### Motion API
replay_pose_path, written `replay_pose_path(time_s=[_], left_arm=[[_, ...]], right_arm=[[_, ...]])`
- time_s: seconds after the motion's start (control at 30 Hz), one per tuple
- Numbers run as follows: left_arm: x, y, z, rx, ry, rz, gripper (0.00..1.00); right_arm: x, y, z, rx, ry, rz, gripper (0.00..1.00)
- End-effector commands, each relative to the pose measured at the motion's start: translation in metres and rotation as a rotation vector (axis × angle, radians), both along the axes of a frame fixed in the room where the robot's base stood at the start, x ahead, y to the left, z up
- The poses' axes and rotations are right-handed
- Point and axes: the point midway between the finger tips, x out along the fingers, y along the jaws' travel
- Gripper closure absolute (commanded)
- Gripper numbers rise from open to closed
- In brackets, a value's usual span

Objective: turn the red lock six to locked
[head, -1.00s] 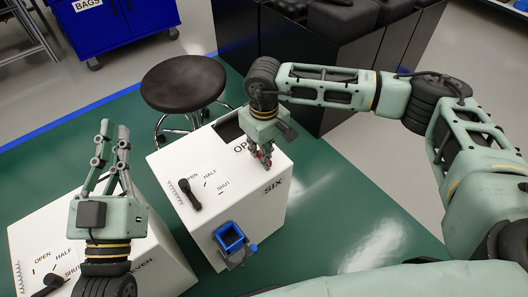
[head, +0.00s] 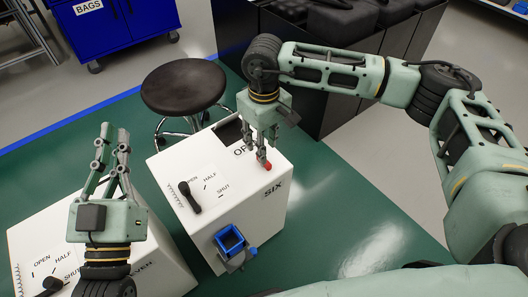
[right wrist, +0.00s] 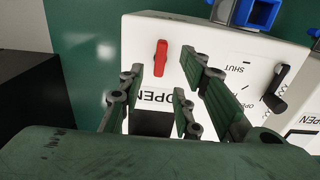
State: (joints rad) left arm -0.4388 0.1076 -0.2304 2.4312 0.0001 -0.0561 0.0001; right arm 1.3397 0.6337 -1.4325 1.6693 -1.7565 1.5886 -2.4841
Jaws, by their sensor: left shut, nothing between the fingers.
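The red lock (head: 267,166) is a small red handle on top of the white cabinet marked SIX (head: 245,209). In the right wrist view the red lock (right wrist: 160,58) is a slim bar, upright in the picture, beside the printed word OPEN, which my fingers partly cover. My right gripper (head: 260,157) is open just above the lock. In the right wrist view the right gripper (right wrist: 163,66) has its fingers apart, one on either side of the lock, with gaps and no visible contact. My left gripper (head: 115,128) is shut and empty, raised over the cabinet at left.
A black lever (head: 190,200) beside OPEN, HALF and SHUT marks and a blue-rimmed holder (head: 230,239) are on cabinet six. Another white cabinet (head: 40,220) stands left. A black stool (head: 184,86) is behind. Green floor is free to the right.

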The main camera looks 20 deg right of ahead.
Motion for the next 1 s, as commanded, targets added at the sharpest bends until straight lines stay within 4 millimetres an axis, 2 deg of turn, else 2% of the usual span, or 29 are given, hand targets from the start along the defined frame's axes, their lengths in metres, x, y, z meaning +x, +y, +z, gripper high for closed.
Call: replay_pose_path(time_s=[0.1,0.33,0.5,1.0], left_arm=[[0.0,0.0,0.0,0.0,0.0,0.0,1.0],[0.0,0.0,0.0,0.0,0.0,0.0,1.0],[0.0,0.0,0.0,0.0,0.0,0.0,1.0],[0.0,0.0,0.0,0.0,0.0,0.0,1.0]], right_arm=[[0.001,0.0,0.027,0.001,-0.004,0.0,0.69],[0.0,0.0,0.059,0.0,-0.001,0.001,0.69],[0.0,0.0,0.065,0.0,0.001,0.001,0.69],[0.0,0.0,0.065,0.0,0.001,0.001,0.69]])
